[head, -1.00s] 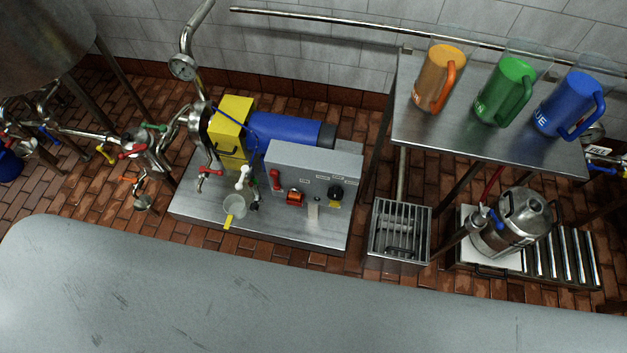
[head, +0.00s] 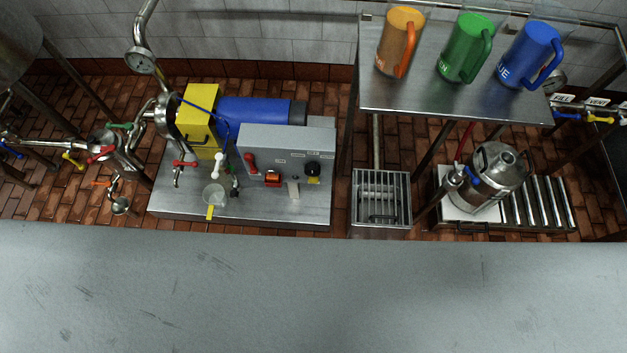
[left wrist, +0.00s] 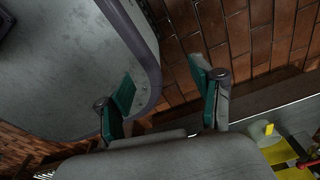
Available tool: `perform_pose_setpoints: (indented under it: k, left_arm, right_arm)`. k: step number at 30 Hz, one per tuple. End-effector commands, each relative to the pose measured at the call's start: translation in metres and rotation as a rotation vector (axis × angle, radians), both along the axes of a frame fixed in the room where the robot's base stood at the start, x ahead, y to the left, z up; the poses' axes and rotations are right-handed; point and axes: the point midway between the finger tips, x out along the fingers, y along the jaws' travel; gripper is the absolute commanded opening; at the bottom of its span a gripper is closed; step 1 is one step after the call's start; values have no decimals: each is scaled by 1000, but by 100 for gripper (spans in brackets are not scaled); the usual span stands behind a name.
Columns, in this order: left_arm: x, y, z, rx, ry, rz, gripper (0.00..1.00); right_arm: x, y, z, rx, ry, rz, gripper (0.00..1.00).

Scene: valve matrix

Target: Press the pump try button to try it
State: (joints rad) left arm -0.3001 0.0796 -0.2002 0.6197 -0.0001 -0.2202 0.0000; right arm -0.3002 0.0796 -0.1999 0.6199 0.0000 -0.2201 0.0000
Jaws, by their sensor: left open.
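The pump unit stands on a steel plinth in the head view, with a blue motor (head: 255,110) and a yellow housing (head: 200,122). In front of the motor is a grey control box (head: 290,145) with a red lever, an orange-red switch (head: 273,178) and a black knob (head: 313,168). Its labels are too small to read, so I cannot tell which control is the try button. My left gripper (left wrist: 165,100) shows in the left wrist view, open and empty, with teal pads apart over brick floor and a rounded grey surface. Neither gripper shows in the head view.
A steel shelf (head: 440,106) holds an orange, a green and a blue jug. A floor grate (head: 381,200) and a keg (head: 490,180) beside rollers stand below. A large grey surface (head: 320,295) fills the foreground. Pipes with coloured valves run at left.

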Motion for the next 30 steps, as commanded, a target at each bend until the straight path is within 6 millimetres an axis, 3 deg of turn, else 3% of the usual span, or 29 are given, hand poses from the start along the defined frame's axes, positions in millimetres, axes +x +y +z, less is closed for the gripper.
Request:
perform_pose_setpoints:
  k: [5, 17, 30]
  left_arm:
    - [0, 0, 0, 0, 0, 0, 66]
    - [0, 0, 0, 0, 0, 0, 1]
    - [0, 0, 0, 0, -1, 0, 0]
  right_arm:
    - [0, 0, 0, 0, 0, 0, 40]
    - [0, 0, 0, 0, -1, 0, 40]
    - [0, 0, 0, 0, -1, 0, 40]
